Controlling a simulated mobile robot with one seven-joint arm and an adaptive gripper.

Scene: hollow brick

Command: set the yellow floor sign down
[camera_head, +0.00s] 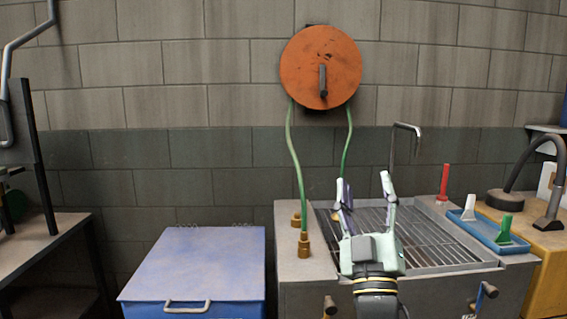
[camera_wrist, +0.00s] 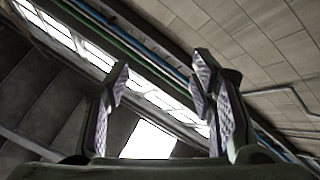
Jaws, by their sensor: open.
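My gripper (camera_head: 364,188) is open and empty, raised in front of the grated sink counter (camera_head: 287,245) in the head view. Its two fingers point up and stand apart. In the wrist view the open fingers (camera_wrist: 160,90) show against the upper wall and ceiling, with nothing between them. I do not see a yellow floor sign in either view.
A blue chest (camera_head: 205,262) stands left of the counter. An orange hose reel (camera_head: 321,67) hangs on the wall, with green hoses (camera_head: 295,155) below. A blue tray (camera_head: 470,229) with small tools and a red cylinder (camera_head: 444,183) are at right. A dark-legged table (camera_head: 40,240) stands at left.

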